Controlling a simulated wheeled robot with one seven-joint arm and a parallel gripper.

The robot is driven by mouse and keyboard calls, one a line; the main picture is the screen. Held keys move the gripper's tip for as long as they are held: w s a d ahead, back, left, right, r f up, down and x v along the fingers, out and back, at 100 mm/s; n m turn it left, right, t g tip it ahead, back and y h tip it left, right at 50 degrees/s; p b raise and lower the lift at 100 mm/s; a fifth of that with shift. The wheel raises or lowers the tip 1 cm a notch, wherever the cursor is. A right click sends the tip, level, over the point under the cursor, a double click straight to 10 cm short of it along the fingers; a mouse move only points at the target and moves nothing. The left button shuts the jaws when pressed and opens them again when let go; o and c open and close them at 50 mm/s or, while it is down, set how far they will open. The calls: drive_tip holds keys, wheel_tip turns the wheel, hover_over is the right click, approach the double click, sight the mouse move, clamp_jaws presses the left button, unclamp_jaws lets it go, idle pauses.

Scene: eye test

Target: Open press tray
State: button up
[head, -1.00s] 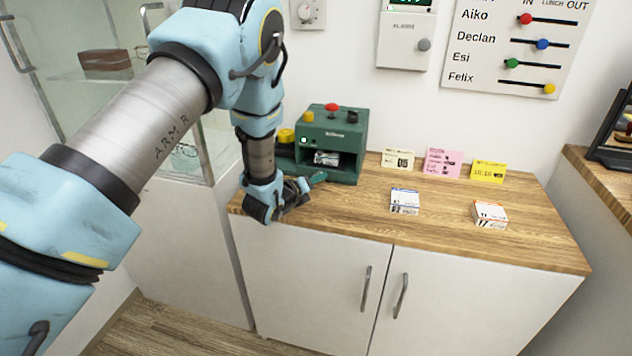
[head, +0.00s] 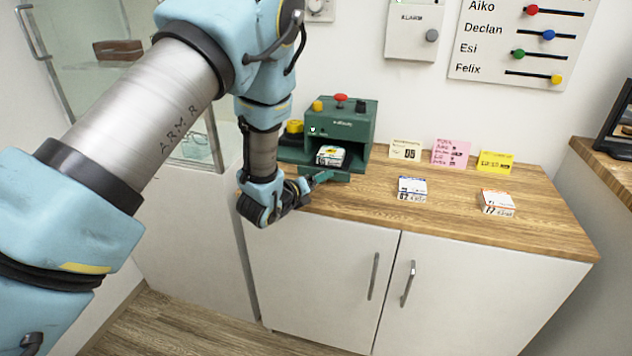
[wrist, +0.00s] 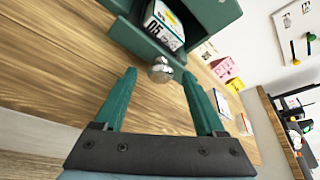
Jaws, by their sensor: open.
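The press (head: 352,128) is a dark green box-shaped machine with a red button on top, at the back left of the wooden counter. Its green tray (head: 318,170) sticks out of the front opening. A small white box (head: 331,153) lies in the tray; in the wrist view this box (wrist: 163,20) shows "05". A round metal knob (wrist: 160,70) is on the tray's front. My gripper (wrist: 159,74) is open, with its green fingers on either side of the knob in the picture and a gap to each. In the head view my gripper (head: 318,180) is low before the tray.
Two small boxes, one blue-edged (head: 412,188) and one orange-edged (head: 497,202), lie on the counter (head: 455,205). Cream (head: 405,150), pink (head: 451,153) and yellow (head: 495,162) cards stand behind them. A glass case (head: 80,70) is at the left. The counter's front middle is clear.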

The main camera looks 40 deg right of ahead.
drive_tip(key=b+v, duration=0.2)
drive_tip(key=v, duration=0.8)
drive_tip(key=shift+a+b, duration=0.35)
drive_tip(key=shift+s+r, duration=0.1)
drive_tip(key=w+a+r+n+t+y+p, duration=0.1)
drive_tip(key=w+a+n+y, duration=0.5)
drive_tip(key=a+n, duration=0.45)
drive_tip(key=w+a+r+n+t+y, duration=0.2)
drive_tip(key=w+a+n+y, duration=0.1)
drive_tip(key=w+a+n, duration=0.65)
drive_tip(key=s+a+r+n+g+y, duration=0.1)
drive_tip(key=s+a+n+g, duration=0.1)
drive_tip(key=s+a+n, duration=0.2)
drive_tip(key=s+a+r+n+g+y, duration=0.2)
drive_tip(key=s+a+n, duration=0.2)
drive_tip(key=a+n, duration=0.6)
drive_tip(key=s+a+r+n+g+y+p, duration=0.1)
drive_tip(key=s+a+n+g, duration=0.1)
drive_tip(key=s+a+n, duration=0.2)
drive_tip(key=a+n, duration=0.3)
drive_tip(key=a, duration=0.2)
drive_tip(key=shift+a+r+y, duration=0.3)
drive_tip(key=shift+r, duration=0.1)
